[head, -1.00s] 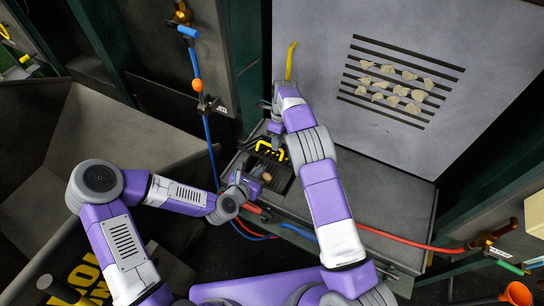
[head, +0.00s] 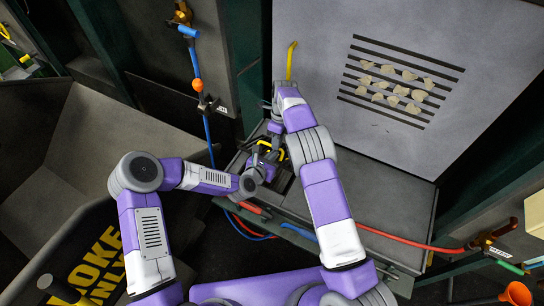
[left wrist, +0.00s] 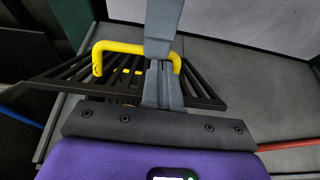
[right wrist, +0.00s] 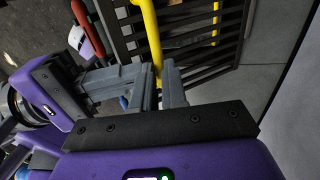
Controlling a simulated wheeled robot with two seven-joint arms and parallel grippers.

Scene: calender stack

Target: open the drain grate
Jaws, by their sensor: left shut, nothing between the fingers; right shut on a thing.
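The drain grate is a dark barred grate (left wrist: 70,76) with a yellow handle (right wrist: 152,35). In the right wrist view its bars (right wrist: 200,38) stand close beyond my fingers, and it looks tilted up; how far I cannot tell. My right gripper (right wrist: 158,80) is shut on the yellow handle. My left gripper (left wrist: 160,70) is shut and empty, close to the grate and in front of the handle, which also shows in the left wrist view (left wrist: 115,46). In the head view both grippers (head: 266,163) crowd over the grate and mostly hide it.
A grey panel (head: 310,60) with black slots and pale flakes rises behind. A grey flat top (head: 380,195) lies right of the grate. Red hose (head: 410,242) and blue hose (head: 209,140) run nearby. A large bin marked with yellow letters (head: 100,260) stands left.

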